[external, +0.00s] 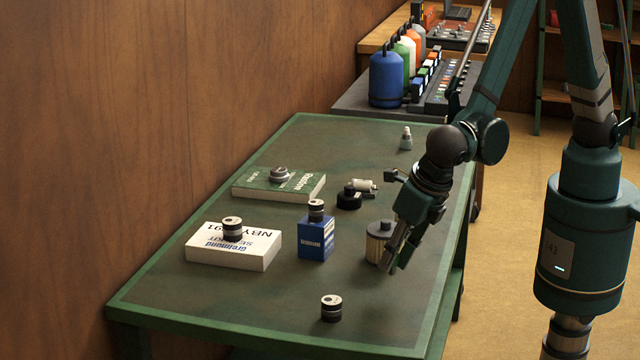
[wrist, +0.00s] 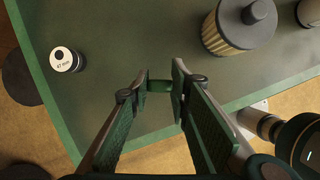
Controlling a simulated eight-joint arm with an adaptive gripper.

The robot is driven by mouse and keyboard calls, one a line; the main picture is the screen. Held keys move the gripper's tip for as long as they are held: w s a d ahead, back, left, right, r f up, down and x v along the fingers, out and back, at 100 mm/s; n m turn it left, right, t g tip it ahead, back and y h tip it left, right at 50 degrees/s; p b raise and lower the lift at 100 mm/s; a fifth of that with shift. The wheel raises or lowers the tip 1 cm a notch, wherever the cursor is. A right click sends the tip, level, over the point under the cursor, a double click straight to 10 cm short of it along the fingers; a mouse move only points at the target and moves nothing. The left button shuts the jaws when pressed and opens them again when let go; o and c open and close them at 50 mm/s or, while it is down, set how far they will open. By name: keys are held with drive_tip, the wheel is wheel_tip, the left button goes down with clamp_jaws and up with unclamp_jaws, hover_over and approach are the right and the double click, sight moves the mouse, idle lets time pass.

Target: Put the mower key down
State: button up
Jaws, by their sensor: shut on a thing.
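My gripper (external: 392,262) points down over the right part of the green table (external: 275,290), beside the tan filter (external: 379,243). In the wrist view my gripper (wrist: 160,84) is shut on a small dark green piece (wrist: 160,86), which spans the gap between the fingertips. It looks like the mower key, but its full shape is hard to tell. The piece appears over the tabletop near its green edge; whether it touches the top I cannot tell. In the external view it is not clearly visible at the fingers.
A black-and-silver cylinder (external: 331,309) stands near the front. A blue box (external: 316,239) and a white box (external: 230,248) each carry a cylinder. A green book (external: 262,187), a black-and-white part (external: 350,198) and a small bottle (external: 406,139) lie farther back. The front left is bare.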

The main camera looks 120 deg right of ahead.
sight(392, 274)
drive_tip(key=shift+f, duration=0.25)
drive_tip(key=shift+f+b, duration=0.3)
drive_tip(key=shift+f, duration=1.6)
drive_tip(key=shift+f, duration=0.15)
drive_tip(key=o, duration=0.8)
drive_tip(key=shift+r, duration=0.25)
drive_tip(key=shift+p+v, duration=0.85)
drive_tip(key=shift+v, duration=5.1)
